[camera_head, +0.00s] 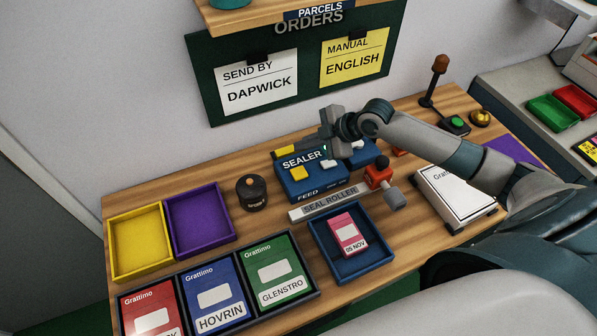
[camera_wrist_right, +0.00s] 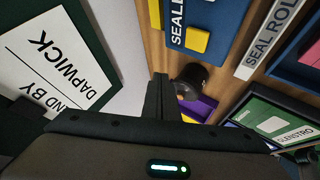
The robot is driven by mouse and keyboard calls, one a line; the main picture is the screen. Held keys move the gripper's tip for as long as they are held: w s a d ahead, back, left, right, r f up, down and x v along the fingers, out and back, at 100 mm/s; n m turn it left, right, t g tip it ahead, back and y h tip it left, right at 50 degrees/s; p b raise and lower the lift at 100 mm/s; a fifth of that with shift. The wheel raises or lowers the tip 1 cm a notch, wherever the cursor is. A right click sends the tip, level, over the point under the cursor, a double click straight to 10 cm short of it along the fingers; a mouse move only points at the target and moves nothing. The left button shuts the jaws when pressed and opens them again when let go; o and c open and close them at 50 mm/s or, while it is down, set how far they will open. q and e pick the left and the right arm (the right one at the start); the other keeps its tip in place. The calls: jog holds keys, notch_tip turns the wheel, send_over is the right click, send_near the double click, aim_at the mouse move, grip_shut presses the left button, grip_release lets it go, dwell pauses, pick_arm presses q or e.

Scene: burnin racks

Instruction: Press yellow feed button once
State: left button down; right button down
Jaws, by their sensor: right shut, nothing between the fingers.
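The blue sealer machine (camera_head: 318,187) stands at the back middle of the wooden table, with SEALER and FEED lettering. A square yellow button (camera_head: 299,173) sits on its top near the FEED label; it also shows in the right wrist view (camera_wrist_right: 197,40). A second yellow patch (camera_head: 280,154) shows at the machine's back left. My right gripper (camera_head: 305,143) is over the back of the sealer, pointing left, shut and empty. Its dark fingers (camera_wrist_right: 160,95) are apart from the yellow button in the wrist view. My left gripper is out of view.
A dark round pot (camera_head: 251,193) stands left of the sealer. Yellow (camera_head: 113,247) and purple (camera_head: 234,231) trays are farther left. A seal roller (camera_head: 328,202) and blue tray (camera_head: 317,240) holding a pink packet lie in front. A green-button box (camera_head: 455,125) is right.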

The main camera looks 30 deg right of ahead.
jog(key=b, duration=0.5)
send_over(303, 173)
notch_tip(303, 173, down, 6)
jog(key=shift+s+f, duration=0.1)
jog(key=shift+f+b, duration=0.65)
jog(key=shift+f, duration=0.55)
jog(key=shift+f, duration=0.2)
dwell(0.8)
jog(key=shift+f, duration=0.25)
jog(key=shift+f+b, duration=0.5)
jog(key=shift+b, duration=0.1)
dwell(0.8)
dwell(0.4)
jog(key=shift+r+p, duration=0.75)
jog(key=shift+r, duration=0.2)
jog(key=shift+r, duration=0.1)
